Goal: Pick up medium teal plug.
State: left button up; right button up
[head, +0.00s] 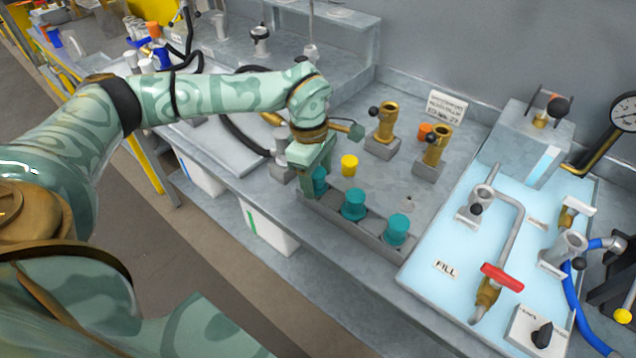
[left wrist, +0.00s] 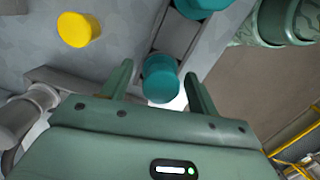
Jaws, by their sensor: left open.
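Three teal plugs sit in a grey rack (head: 374,240) near the bench's front edge: a left one (head: 320,183) partly hidden by my gripper, a middle one (head: 354,204) and a right one (head: 397,229). I cannot tell for sure which is the medium one. My left gripper (head: 314,188) is open and points down at the left plug. In the left wrist view that plug (left wrist: 161,78) shows between the open fingertips (left wrist: 156,80), not gripped. Another teal plug (left wrist: 200,5) is cut off at the top. My right gripper is out of view.
A yellow plug (head: 349,165) stands just behind the rack and also shows in the left wrist view (left wrist: 78,29). Brass fittings (head: 388,122) on grey blocks stand farther back. A light-blue panel (head: 450,300) with pipes and a red-handled valve (head: 502,278) fills the right.

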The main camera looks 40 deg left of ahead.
aim_at(318, 171)
pick_arm(q)
jog(key=shift+r, duration=0.15)
jog(key=shift+c, duration=0.9)
jog(key=c, duration=0.9)
jog(key=shift+r, duration=0.5)
notch_tip(318, 171, up, 3)
jog(key=shift+f+p, duration=0.15)
jog(key=shift+p, duration=0.55)
jog(key=s+r+p, duration=0.1)
jog(key=s+r, duration=0.3)
jog(key=s, duration=0.3)
jog(key=s+a+r+p, duration=0.1)
jog(key=s+r+p, duration=0.1)
jog(key=s+r, duration=0.3)
jog(key=shift+s+r, duration=0.15)
jog(key=shift+s, duration=0.9)
